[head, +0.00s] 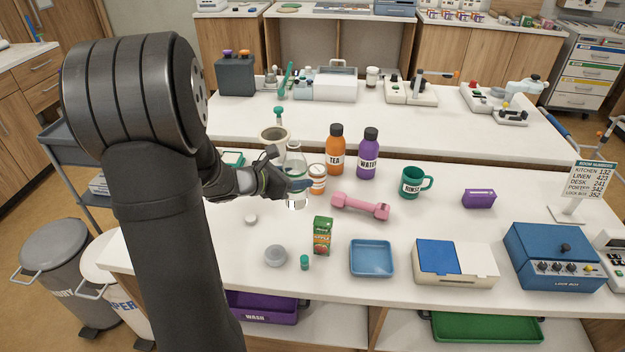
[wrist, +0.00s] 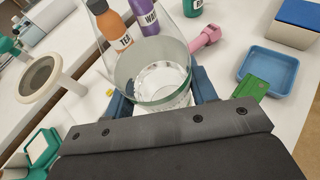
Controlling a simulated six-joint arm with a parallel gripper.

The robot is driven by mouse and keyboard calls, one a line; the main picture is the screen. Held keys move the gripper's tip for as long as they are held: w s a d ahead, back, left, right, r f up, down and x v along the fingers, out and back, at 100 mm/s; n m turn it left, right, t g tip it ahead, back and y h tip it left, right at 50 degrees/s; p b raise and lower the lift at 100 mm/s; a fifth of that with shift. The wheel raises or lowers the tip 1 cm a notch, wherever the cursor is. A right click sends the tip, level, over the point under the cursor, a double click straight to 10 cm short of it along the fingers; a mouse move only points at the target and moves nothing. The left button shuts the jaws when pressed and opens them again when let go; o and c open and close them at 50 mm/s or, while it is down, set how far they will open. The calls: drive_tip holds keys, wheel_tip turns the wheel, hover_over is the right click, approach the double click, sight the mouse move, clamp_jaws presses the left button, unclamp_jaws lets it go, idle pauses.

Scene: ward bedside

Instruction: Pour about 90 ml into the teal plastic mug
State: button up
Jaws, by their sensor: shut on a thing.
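The teal plastic mug (head: 411,183), labelled RINSE, stands upright on the table right of the purple WATER bottle. Its handle points right, and its inside is hard to see. Part of it shows at the top of the wrist view (wrist: 192,8). My gripper (head: 288,186) is shut on a clear glass flask (head: 296,161), left of the mug and apart from it. In the wrist view the flask (wrist: 152,62) sits between my jaws (wrist: 160,98) with what looks like clear liquid low inside. It looks about upright; I cannot tell whether its base touches the table.
The orange TEA bottle (head: 335,150) and WATER bottle (head: 368,153) stand behind and right of the flask. A small labelled jar (head: 317,180), pink dumbbell (head: 360,207) and juice carton (head: 322,236) are nearby. A blue tray (head: 371,258) lies in front. Table right of the mug is mostly clear.

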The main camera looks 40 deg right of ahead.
sight(287, 157)
drive_tip(key=shift+r, duration=2.8)
drive_tip(key=shift+d+r, duration=0.15)
drive_tip(key=shift+d, duration=0.1)
drive_tip(key=s+d, duration=0.2)
drive_tip(key=d, duration=1.3)
drive_tip(key=s+d, duration=0.2)
drive_tip(key=d, duration=1.2)
wheel_tip(287, 157, down, 14)
drive_tip(key=shift+r, duration=0.15)
drive_tip(key=shift+s, duration=0.1)
